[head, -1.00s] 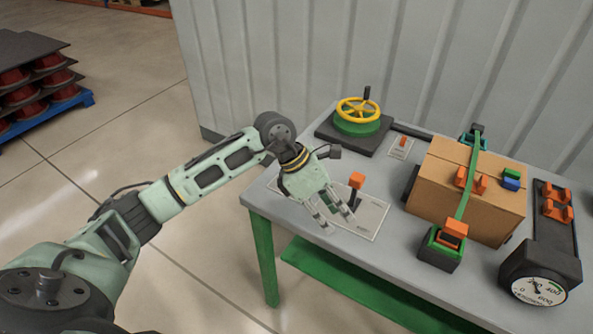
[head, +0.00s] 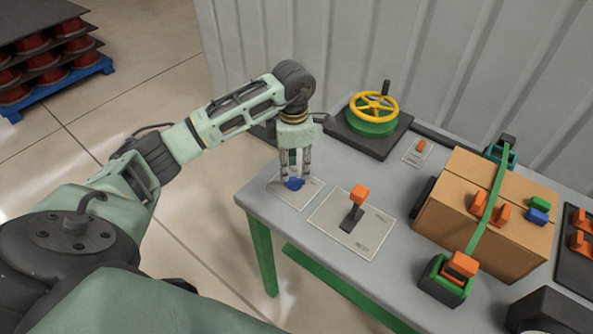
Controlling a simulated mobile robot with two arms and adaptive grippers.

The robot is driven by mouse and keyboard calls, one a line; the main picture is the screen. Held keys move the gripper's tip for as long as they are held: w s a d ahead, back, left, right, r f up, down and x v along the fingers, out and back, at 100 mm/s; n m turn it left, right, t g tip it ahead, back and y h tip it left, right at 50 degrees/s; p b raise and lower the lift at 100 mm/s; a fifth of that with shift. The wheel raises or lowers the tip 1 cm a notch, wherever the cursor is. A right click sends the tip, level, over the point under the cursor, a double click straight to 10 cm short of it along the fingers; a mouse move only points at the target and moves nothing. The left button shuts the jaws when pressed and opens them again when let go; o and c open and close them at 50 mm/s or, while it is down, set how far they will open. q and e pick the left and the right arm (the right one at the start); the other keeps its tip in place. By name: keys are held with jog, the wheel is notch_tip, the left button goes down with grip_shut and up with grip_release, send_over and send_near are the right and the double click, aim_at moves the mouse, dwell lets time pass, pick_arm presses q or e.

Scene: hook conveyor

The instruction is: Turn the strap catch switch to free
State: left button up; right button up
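A blue knob (head: 294,184) sits on a pale label plate (head: 284,196) at the table's left corner. It looks like the switch, but its label is too small to read. My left gripper (head: 295,179) points down over the knob. Its two fingers are apart, one on each side of the knob. I cannot tell whether they touch it. The knob is partly hidden by the fingers. A green strap (head: 488,208) runs over a cardboard box (head: 440,217) on the right. My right gripper is not in view.
An orange-topped lever (head: 357,205) stands on a plate right of the knob. A yellow handwheel (head: 374,107) is behind, near a small orange switch (head: 421,147). A green-and-orange buckle (head: 449,278) sits at the strap's near end. A corrugated wall closes the back.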

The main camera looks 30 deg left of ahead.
aim_at(294, 178)
pick_arm(q)
notch_tip(294, 178, down, 4)
jog(key=shift+d+r+p, duration=0.1)
jog(key=shift+p, duration=0.3)
jog(key=shift+w+f, duration=0.1)
jog(key=shift+f, duration=0.45)
grip_shut()
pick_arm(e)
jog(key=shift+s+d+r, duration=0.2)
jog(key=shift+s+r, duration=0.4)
